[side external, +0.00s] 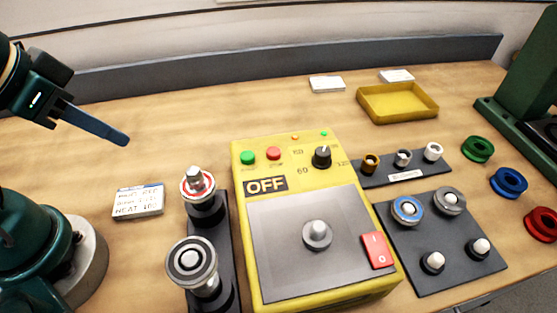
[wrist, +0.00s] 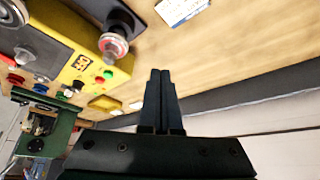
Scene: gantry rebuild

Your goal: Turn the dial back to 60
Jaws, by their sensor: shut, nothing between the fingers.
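The dial (side external: 322,157) is a black knob on the yellow control box (side external: 240,165), at its upper right in the side view. A number 60 is printed to its lower left and other marks sit around it. The pointer's exact setting is too small to read for certain. My gripper (side external: 125,141) is at the upper left, well away from the box and raised above the table. In the wrist view my gripper (wrist: 160,75) has its fingers together with nothing between them. The box (wrist: 60,38) also shows there, at the upper left.
The box carries green (side external: 247,157) and red (side external: 273,153) buttons, an OFF sign (side external: 266,185) and a red rocker switch (side external: 377,250). A post with a red-ringed top (side external: 196,180) stands left of it. A yellow tray (side external: 398,118) lies behind right. The table's back left is clear.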

